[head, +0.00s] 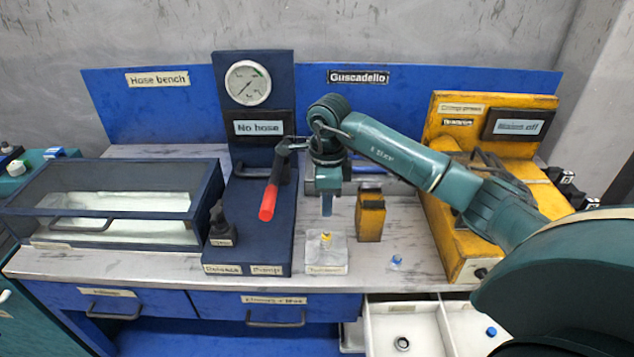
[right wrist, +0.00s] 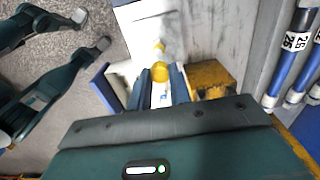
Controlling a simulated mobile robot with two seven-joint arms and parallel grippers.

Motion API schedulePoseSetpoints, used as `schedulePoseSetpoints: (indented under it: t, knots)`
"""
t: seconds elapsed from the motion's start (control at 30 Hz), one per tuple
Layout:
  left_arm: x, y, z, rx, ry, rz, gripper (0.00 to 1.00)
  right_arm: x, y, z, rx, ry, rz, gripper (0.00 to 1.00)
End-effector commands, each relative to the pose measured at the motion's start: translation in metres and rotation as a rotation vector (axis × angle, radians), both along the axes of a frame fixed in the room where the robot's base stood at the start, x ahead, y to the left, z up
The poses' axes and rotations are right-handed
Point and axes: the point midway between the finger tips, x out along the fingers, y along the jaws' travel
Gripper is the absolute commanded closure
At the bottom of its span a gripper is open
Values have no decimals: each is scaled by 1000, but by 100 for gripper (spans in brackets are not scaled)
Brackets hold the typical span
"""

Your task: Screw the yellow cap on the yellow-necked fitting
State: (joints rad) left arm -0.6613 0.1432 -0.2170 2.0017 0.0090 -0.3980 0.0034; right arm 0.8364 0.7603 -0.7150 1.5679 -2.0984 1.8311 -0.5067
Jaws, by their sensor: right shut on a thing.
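My right gripper (head: 327,212) points straight down above a pale block (head: 318,262) on the bench, which carries a yellow-necked fitting (head: 326,237). In the right wrist view, the gripper (right wrist: 160,82) is shut on a round yellow cap (right wrist: 160,72). The yellow neck (right wrist: 158,47) shows just beyond the cap, over the white block. In the head view the fingers hide the cap, and a small gap shows between the fingertips and the neck. My left gripper is in neither view.
A yellow-black block (head: 370,216) stands right of the fitting, with a small blue-topped part (head: 396,262) in front. A dark blue pump stand with a red-handled lever (head: 269,201) is at left. An open white drawer (head: 382,325) holds a ring (head: 402,343) and a blue cap (head: 491,331).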

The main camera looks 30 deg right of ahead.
Motion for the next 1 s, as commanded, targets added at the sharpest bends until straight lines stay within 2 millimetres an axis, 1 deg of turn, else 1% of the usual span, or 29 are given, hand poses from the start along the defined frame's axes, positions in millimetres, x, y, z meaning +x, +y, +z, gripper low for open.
schedulePoseSetpoints:
  t: [0.17,0.27,0.47,0.6,0.7,0.8,1.0]
  knots:
    - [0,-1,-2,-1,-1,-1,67,0,0,-4,0,0,0,100]
    - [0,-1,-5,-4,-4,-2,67,0,0,-10,1,-1,1,100]
    - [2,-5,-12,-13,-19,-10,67,0,1,-29,2,0,2,100]
    - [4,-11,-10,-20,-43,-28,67,0,1,-44,1,-1,2,100]
    - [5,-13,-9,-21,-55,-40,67,0,1,-51,1,-1,2,100]
    - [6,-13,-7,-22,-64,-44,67,0,1,-54,1,-1,3,100]
    - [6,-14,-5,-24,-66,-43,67,0,0,-54,1,-1,3,100]
